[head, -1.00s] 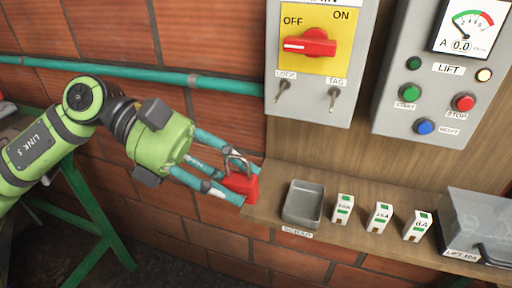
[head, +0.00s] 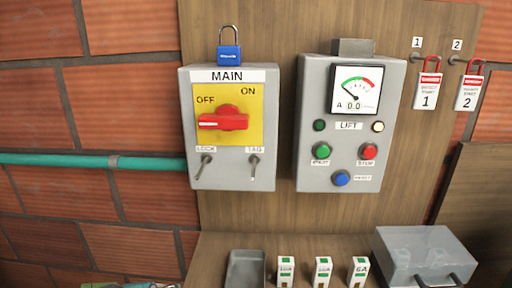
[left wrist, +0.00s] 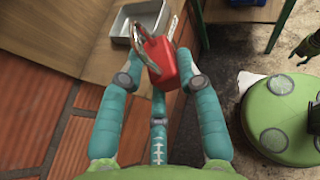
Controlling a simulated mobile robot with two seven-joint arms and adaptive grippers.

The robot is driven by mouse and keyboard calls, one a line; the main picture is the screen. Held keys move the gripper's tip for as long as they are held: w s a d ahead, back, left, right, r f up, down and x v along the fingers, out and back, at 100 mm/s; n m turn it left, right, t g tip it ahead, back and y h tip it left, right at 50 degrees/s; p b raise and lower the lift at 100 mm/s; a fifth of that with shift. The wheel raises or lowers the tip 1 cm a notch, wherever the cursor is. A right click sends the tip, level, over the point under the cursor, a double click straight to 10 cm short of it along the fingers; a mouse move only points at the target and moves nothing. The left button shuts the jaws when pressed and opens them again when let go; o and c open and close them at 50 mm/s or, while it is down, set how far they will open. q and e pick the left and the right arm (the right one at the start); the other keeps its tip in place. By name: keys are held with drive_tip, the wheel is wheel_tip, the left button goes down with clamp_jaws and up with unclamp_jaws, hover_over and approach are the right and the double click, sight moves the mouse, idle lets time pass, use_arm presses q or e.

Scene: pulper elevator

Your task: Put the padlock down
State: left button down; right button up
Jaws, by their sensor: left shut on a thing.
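A red padlock (left wrist: 165,62) with a silver shackle is between the fingers of my left gripper (left wrist: 160,76) in the left wrist view. The gripper is shut on its red body. The padlock shows in front of the wooden shelf (left wrist: 92,58), near its edge; whether it touches the shelf I cannot tell. In the head view only a sliver of my left gripper shows at the bottom left edge, and the held padlock is out of frame. The right gripper is not seen.
A grey tray (head: 245,268) stands on the shelf, with several white fuses (head: 323,271) and a clear-lidded box (head: 425,255) to its right. Above are the MAIN switch box (head: 229,160), a blue padlock (head: 229,54) and the LIFT box (head: 349,180). Two tags (head: 427,91) hang on hooks.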

use_arm(q)
drive_tip(key=shift+s+a+f+n+t+y, duration=0.1)
drive_tip(key=shift+a+f+n+t+y, duration=0.1)
drive_tip(key=shift+a+f+n+t, duration=0.35)
drive_tip(key=shift+s+a+f+n+t+y, duration=0.15)
drive_tip(key=shift+a+f+t, duration=0.35)
drive_tip(key=shift+f, duration=0.55)
drive_tip(key=shift+w+g, duration=0.1)
drive_tip(key=shift+g, duration=0.15)
